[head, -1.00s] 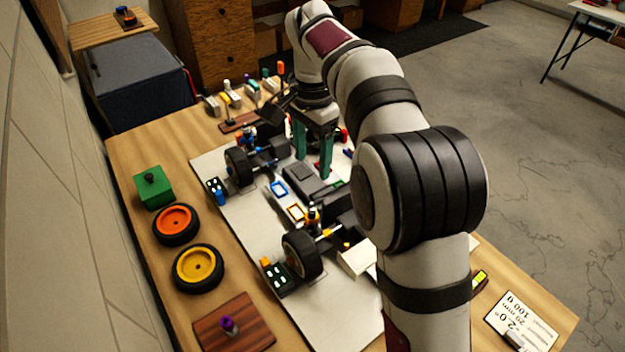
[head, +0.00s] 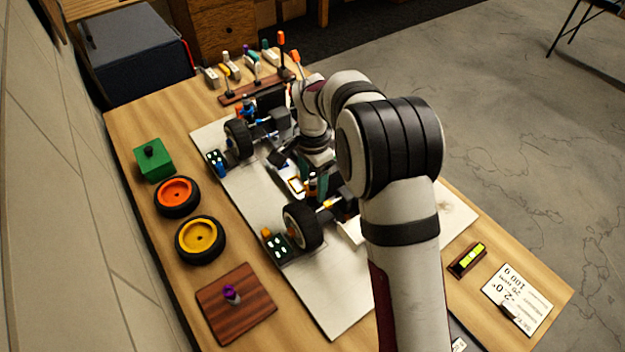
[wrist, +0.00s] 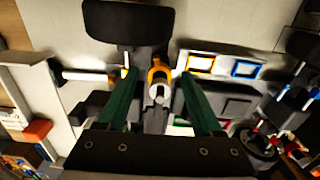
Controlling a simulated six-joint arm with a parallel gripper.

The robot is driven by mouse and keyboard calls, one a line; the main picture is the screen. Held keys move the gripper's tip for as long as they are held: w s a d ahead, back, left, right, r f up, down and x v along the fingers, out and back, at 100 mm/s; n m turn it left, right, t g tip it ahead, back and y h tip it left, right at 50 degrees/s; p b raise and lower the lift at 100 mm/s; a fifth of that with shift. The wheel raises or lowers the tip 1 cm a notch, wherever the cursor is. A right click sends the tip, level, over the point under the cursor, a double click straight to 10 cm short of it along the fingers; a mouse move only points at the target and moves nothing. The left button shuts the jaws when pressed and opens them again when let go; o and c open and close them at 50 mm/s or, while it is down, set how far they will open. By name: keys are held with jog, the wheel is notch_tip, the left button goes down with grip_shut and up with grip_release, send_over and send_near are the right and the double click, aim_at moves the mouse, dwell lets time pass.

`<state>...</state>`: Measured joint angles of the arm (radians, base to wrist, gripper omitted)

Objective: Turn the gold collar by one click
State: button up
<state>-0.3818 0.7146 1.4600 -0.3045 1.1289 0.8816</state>
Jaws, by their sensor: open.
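The gold collar (wrist: 157,73) shows in the wrist view as a gold-orange ring around a pale, upright cylinder, seen nearly end-on. My gripper (wrist: 160,80) is open, with one teal finger on each side of the collar. A gap shows between the fingers and the collar, and I cannot tell whether either touches it. In the head view my gripper (head: 326,178) is over the near end of the car, mostly hidden by my arm. A black wheel (head: 302,226) is beside it on the car's near corner.
The car sits on a white board (head: 335,308). Blue and yellow frames (wrist: 202,64) lie near the fingers. Loose orange (head: 176,197) and yellow (head: 200,239) wheels, a green box (head: 153,160) and a wooden block (head: 237,305) line the table's left side. A tool rack (head: 256,86) stands at the back.

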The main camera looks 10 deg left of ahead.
grip_shut()
jog(key=shift+n, duration=0.8)
grip_release()
jog(key=shift+r, duration=0.1)
notch_tip(320, 180, up, 16)
